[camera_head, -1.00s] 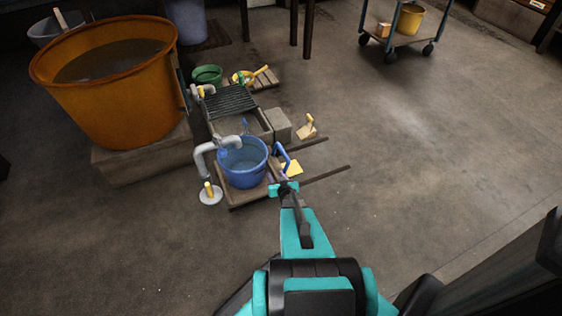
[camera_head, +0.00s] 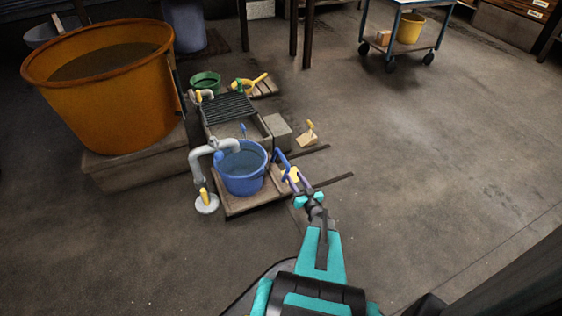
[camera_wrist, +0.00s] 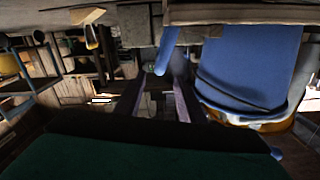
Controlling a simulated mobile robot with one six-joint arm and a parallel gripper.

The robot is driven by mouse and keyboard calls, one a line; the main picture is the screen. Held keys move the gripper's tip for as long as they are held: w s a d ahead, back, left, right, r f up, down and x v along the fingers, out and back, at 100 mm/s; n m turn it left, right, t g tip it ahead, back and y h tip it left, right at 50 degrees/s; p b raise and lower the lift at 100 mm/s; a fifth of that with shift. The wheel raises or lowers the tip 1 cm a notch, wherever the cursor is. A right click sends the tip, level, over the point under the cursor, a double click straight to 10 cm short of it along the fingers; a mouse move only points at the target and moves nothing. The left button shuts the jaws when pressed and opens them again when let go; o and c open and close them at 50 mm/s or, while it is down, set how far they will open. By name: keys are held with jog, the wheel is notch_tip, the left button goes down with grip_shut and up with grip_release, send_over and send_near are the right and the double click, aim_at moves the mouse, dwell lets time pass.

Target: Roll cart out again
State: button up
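A low wooden cart (camera_head: 232,208) carries a blue bucket (camera_head: 243,174) under a grey tap pipe. A blue handle (camera_head: 281,158) rises at the cart's right side. My gripper (camera_head: 297,182) is just to the right of the cart, close to the handle. In the wrist view, the two fingers of my gripper (camera_wrist: 156,88) stand apart. A blue bar (camera_wrist: 166,50), likely the handle, lies ahead between or beyond them. I cannot tell whether they touch it. The blue bucket (camera_wrist: 250,65) fills the right of that view.
Dark rails (camera_head: 325,184) run right from the cart onto open floor. A grey block (camera_head: 278,133) and a small wooden piece with a yellow knob (camera_head: 308,138) stand behind. A large orange tub (camera_head: 105,95) is at left. A trolley (camera_head: 408,45) stands at the back right.

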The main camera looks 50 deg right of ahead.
aim_at(284, 162)
jog(key=shift+w, duration=0.1)
jog(key=b+x, duration=0.4)
jog(key=x, duration=0.7)
jog(key=shift+w+d+f, duration=0.1)
jog(key=shift+w+d, duration=0.05)
jog(key=shift+w, duration=0.2)
jog(key=shift+x, duration=1)
